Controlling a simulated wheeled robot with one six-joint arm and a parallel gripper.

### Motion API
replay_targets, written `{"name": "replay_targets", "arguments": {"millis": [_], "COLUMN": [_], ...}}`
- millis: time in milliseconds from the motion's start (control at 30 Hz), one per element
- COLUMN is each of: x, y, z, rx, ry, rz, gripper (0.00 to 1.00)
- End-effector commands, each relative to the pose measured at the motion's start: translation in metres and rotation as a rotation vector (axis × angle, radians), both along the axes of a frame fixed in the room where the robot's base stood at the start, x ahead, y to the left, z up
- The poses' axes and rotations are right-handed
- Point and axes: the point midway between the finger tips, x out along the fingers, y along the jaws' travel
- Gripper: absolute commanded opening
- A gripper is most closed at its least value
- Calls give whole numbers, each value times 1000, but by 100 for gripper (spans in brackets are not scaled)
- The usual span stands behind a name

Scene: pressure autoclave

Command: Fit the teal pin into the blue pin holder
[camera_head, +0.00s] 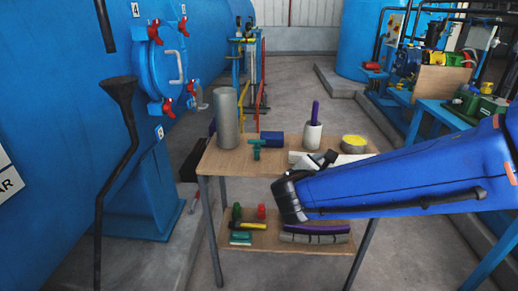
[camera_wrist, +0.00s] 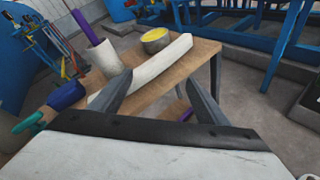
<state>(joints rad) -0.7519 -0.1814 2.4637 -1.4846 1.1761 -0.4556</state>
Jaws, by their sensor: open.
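The teal pin (camera_head: 256,144) is a small T-shaped piece on the upper wooden table top, at the front left of the blue pin holder (camera_head: 273,139). The holder is a dark blue block. In the wrist view the teal pin (camera_wrist: 27,123) and the blue holder (camera_wrist: 66,96) show at the left edge; I cannot tell whether they touch. My gripper (camera_wrist: 157,78) is open and empty, its two fingers apart over the right part of the table. In the head view my gripper (camera_head: 320,160) is partly hidden by my arm, to the right of pin and holder.
A grey cylinder (camera_head: 227,118) stands left of the pin. A lower shelf (camera_head: 265,242) holds several small parts.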

Motion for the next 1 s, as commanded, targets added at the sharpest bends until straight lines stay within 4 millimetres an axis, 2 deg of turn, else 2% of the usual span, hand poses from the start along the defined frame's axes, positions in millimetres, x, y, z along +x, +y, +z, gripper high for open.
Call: {"name": "replay_targets", "arguments": {"millis": [33,200,300,400,500,633,1000], "x": [9,23,21,18,16,25,81], "y": [31,127,173,204,221,226,222], "z": [1,10,11,12,12,12,12], "rx": [-79,-325,-427,-494,-528,-541,-539], "ry": [-9,-73,-112,-142,-159,-165,-164], "rz": [87,353,465,541,580,591,587], "gripper": [69,69,69,69,69,69,69]}}
